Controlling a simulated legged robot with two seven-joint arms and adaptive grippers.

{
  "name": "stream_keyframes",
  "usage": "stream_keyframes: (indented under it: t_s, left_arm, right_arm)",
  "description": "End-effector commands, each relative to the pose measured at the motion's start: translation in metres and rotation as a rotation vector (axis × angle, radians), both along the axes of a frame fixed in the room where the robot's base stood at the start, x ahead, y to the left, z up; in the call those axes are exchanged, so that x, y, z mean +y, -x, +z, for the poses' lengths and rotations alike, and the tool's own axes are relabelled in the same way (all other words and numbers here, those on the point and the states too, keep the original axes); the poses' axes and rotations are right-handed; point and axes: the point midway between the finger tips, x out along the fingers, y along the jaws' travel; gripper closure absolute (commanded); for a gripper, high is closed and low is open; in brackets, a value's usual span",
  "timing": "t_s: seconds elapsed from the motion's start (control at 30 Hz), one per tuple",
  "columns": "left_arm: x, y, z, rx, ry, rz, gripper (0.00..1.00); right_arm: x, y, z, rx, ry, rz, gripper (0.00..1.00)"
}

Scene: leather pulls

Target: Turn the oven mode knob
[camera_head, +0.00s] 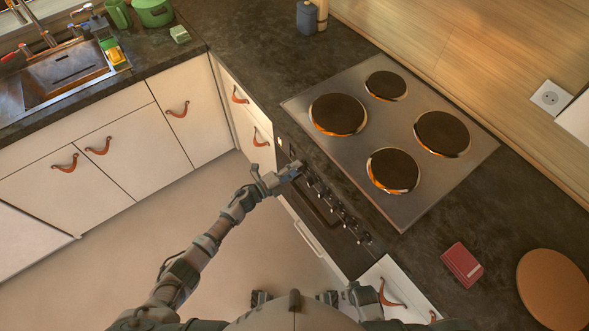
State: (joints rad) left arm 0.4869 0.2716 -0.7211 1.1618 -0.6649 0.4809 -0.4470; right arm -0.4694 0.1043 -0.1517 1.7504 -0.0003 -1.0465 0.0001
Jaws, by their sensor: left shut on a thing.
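The oven's black control panel (333,207) runs along the front of the counter below the hob, with a row of several dark knobs (349,222). My left gripper (290,173) is at the panel's upper left end, shut on a knob there. The fingers cover that knob, so its marking and angle cannot be read. The other knobs stand free to the lower right of the gripper. A grey part of my right arm shows low in the picture, but its gripper cannot be made out.
A steel hob (408,113) with dark round plates lies on the counter above the oven. A red box (462,264) and a round brown board (553,289) lie at the right. White cabinets with leather pulls (179,109) stand at the left. The floor (130,240) is clear.

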Motion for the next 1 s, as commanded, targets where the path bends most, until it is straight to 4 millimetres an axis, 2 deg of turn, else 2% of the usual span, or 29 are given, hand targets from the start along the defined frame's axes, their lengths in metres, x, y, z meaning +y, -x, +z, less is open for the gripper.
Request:
stream_keyframes:
  t_s: [0.03, 0.2, 0.23, 0.3, 0.67, 0.77, 1.0]
  left_arm:
    - [0.004, -0.006, 0.004, -0.003, 0.003, 0.015, 0.97]
    - [0.004, -0.006, 0.004, -0.003, 0.003, 0.015, 0.97]
    - [0.004, -0.006, 0.004, -0.002, 0.002, 0.015, 0.55]
    - [0.004, -0.005, 0.004, -0.002, 0.002, 0.013, 0.38]
    - [0.005, 0.001, 0.001, -0.002, -0.001, 0.007, 0.38]
    - [0.014, 0.008, 0.0, 0.0, -0.001, 0.007, 0.38]
    - [0.058, 0.038, -0.001, 0.001, -0.002, 0.007, 0.38]
  right_arm:
    - [0.0, 0.0, 0.0, -0.001, 0.0, 0.0, 0.6]
    - [0.0, 0.0, 0.0, -0.001, 0.0, 0.0, 0.6]
    - [0.0, 0.0, 0.0, -0.001, 0.0, 0.0, 0.6]
    - [0.0, 0.0, 0.0, -0.001, 0.0, 0.0, 0.6]
    - [0.0, 0.003, 0.0, 0.002, 0.0, -0.001, 0.6]
    - [0.0, 0.002, 0.0, 0.001, 0.0, -0.001, 0.6]
    - [0.0, 0.001, 0.0, 0.0, 0.0, 0.0, 0.6]
